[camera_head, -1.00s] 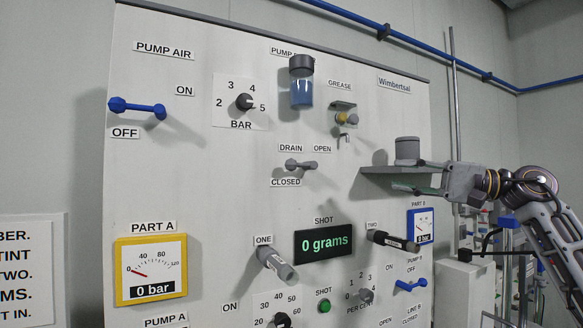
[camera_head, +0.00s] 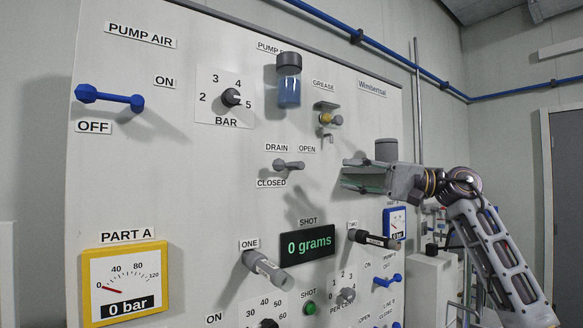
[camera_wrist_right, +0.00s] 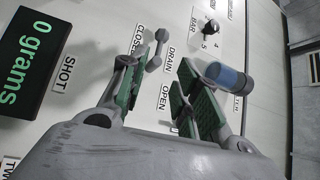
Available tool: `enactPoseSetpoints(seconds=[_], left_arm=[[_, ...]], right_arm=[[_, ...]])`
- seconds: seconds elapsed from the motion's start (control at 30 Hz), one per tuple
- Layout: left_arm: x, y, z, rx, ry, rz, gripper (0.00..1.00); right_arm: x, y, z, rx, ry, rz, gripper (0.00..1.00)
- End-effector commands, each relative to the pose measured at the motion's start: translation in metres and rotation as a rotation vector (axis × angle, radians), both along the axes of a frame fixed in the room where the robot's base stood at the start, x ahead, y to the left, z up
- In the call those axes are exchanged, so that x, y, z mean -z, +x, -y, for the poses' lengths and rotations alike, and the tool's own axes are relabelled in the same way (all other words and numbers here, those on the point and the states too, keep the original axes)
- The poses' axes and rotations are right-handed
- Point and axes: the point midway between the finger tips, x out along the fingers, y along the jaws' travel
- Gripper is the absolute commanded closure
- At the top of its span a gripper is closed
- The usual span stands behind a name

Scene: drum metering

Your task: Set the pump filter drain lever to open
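The small grey pump filter drain lever (camera_head: 288,165) is on the panel, below the blue filter bowl (camera_head: 289,88). It lies roughly level in the head view, between the DRAIN and OPEN labels (camera_head: 307,149) above and the CLOSED label (camera_head: 271,183) below. In the right wrist view the lever (camera_wrist_right: 156,58) shows beyond the gap between the fingers. My right gripper (camera_head: 352,176) is to the right of the lever, apart from it, with its green-padded fingers open and empty. These fingers (camera_wrist_right: 158,92) also show spread in the wrist view. My left gripper is not in view.
The grease fitting (camera_head: 327,119) sticks out above and right of the lever. A grey canister (camera_head: 386,150) stands behind my right gripper. Cylinder handles ONE (camera_head: 268,270) and TWO (camera_head: 374,239) project below, beside the shot display (camera_head: 307,243).

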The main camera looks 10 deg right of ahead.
Motion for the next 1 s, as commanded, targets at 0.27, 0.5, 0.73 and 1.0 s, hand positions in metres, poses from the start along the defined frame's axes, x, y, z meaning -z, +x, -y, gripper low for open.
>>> enactPoseSetpoints(seconds=[0.27,0.5,0.73,1.0], left_arm=[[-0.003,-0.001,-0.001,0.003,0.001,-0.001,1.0],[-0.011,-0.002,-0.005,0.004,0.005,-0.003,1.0],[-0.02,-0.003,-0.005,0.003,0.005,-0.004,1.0],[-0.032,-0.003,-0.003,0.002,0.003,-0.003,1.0]], right_arm=[[-0.002,0.003,-0.008,-0.002,0.0,0.0,0.68],[-0.006,0.012,-0.03,-0.002,0.0,-0.001,0.68],[-0.01,0.023,-0.058,-0.002,0.0,-0.002,0.68],[-0.016,0.037,-0.091,-0.002,0.001,-0.001,0.68]])
